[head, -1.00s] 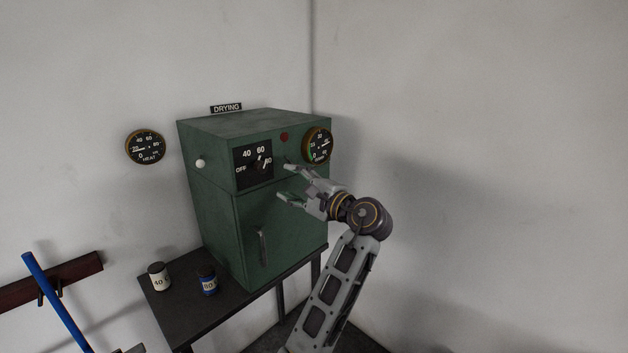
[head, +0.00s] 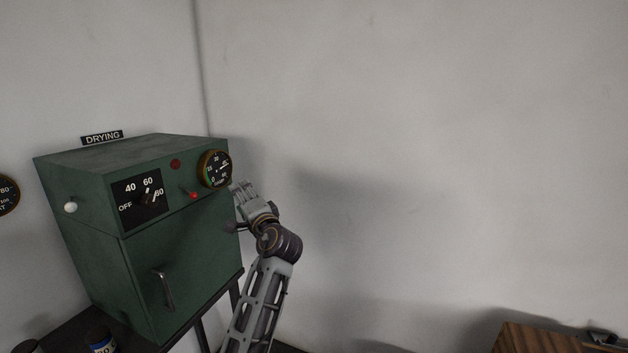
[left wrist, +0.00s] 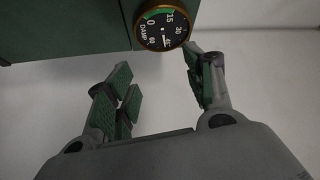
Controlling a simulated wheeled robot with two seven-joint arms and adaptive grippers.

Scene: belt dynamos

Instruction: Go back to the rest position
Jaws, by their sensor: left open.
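My left gripper (head: 237,207) is open and empty, just right of the green drying cabinet (head: 190,255) in the head view. Its fingers point up and left, below the round damp gauge (head: 215,169). In the left wrist view the two green-padded fingers (left wrist: 160,75) stand apart with nothing between them. The damp gauge (left wrist: 162,27) shows beyond them, with the cabinet's edge (left wrist: 65,25) at upper left. My right gripper is in neither view.
The cabinet front carries a dial (head: 147,199), a red-tipped lever (head: 193,195) and a door handle (head: 163,290). A blue-labelled jar (head: 101,341) stands at lower left. A wooden surface (head: 540,341) is at lower right. Bare wall fills the right.

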